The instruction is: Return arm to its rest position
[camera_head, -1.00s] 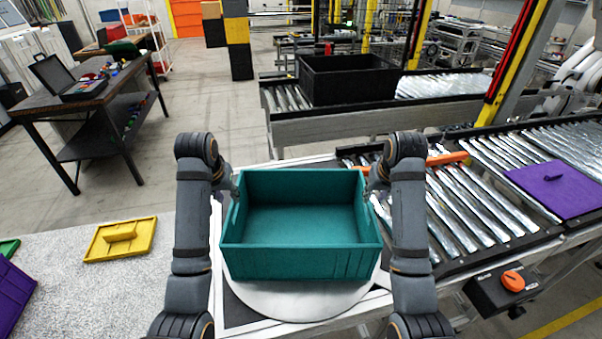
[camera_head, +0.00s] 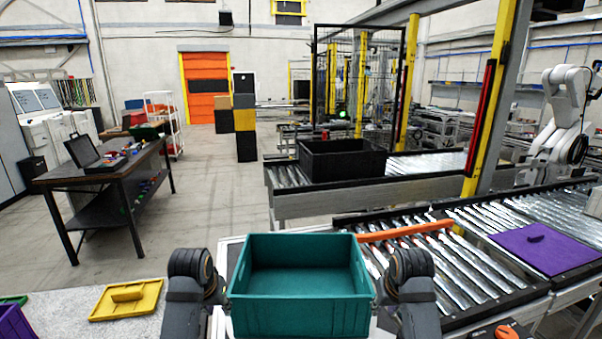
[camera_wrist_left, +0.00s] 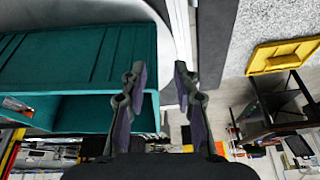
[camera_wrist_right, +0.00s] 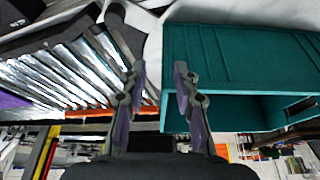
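A teal open crate (camera_head: 300,316) stands upright and empty at the lower middle of the head view. It also shows in the left wrist view (camera_wrist_left: 70,55) and the right wrist view (camera_wrist_right: 245,55). My left gripper (camera_wrist_left: 158,72) is open with nothing between its fingers, beside the crate's left side. My right gripper (camera_wrist_right: 160,72) is open and empty beside the crate's right side. In the head view, my forearms mostly hide both grippers. I cannot tell whether any finger touches the crate.
A purple lid (camera_head: 543,249) and an orange bar (camera_head: 405,231) lie on the roller conveyor at right. A yellow lid (camera_head: 127,299) lies on the speckled surface at left. A black crate (camera_head: 342,163) sits on the farther conveyor. A dark workbench (camera_head: 105,172) stands at left.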

